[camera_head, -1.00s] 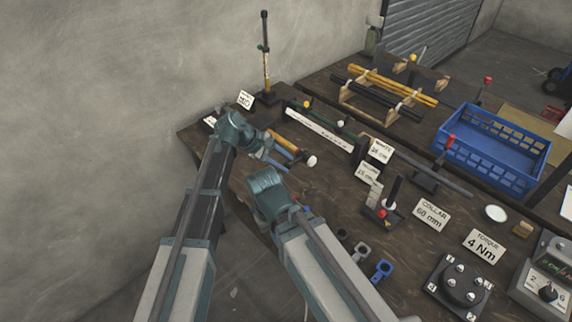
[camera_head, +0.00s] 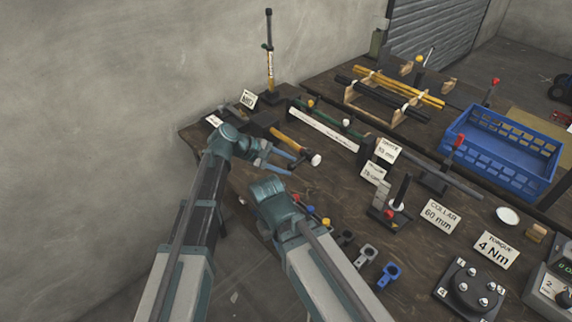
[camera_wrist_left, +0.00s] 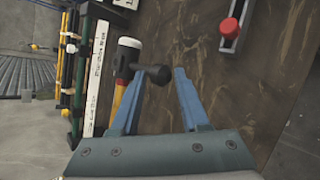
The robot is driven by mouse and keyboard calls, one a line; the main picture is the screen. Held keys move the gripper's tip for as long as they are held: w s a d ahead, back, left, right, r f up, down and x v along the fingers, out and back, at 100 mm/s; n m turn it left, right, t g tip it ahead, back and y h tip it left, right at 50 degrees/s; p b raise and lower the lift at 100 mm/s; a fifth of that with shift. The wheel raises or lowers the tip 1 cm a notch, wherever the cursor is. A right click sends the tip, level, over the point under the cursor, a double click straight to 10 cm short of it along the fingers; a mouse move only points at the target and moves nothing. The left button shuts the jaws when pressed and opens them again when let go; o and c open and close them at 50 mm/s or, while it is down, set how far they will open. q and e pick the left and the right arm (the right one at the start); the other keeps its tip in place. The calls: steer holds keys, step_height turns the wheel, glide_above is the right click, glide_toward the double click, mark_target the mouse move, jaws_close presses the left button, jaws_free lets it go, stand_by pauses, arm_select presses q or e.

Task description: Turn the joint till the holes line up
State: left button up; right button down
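Two flat parts with round holes, a blue one (camera_head: 387,277) and a grey one (camera_head: 366,256), lie on the dark wooden bench in the head view. I cannot tell which thing is the joint. My left gripper (camera_head: 291,162) is open and empty over the bench, close to a hammer (camera_head: 291,139) with a yellow handle. In the left wrist view its two blue fingers (camera_wrist_left: 158,75) stand apart, and the hammer (camera_wrist_left: 119,84) appears beside and partly behind one finger. My right arm shows in the head view, but its fingers are hidden.
A small press (camera_head: 391,212) with a black lever stands by the "COLLAR 60 mm" sign (camera_head: 440,215). A round bolted fixture (camera_head: 472,290) sits near the "TORQUE 4 Nm" sign (camera_head: 495,249). A blue crate (camera_head: 507,177) and a rod rack (camera_head: 390,105) stand further back.

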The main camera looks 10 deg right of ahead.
arm_select(q)
steer(key=shift+o, duration=1.1)
steer(key=shift+r, duration=0.1)
steer(key=p+v, duration=0.8)
steer(key=v, duration=0.5)
steer(key=shift+a+r+p, duration=0.2)
steer(key=shift+a+p, duration=0.05)
steer(key=shift+p, duration=0.15)
steer(key=s+a+f+m+y, duration=0.2)
steer(key=s+m+y, duration=0.2)
steer(key=s, duration=0.3)
steer(key=s+a+f+m+g+y, duration=0.1)
steer(key=s+a+f+m+y, duration=0.1)
steer(key=s, duration=0.5)
steer(key=s+a+f+m+y, duration=0.2)
steer(key=s+f+m+y, duration=0.2)
steer(key=s+m+y, duration=0.1)
steer(key=shift+s+a+m+y, duration=0.3)
steer(key=shift+s+m, duration=0.5)
steer(key=shift+s, duration=0.4)
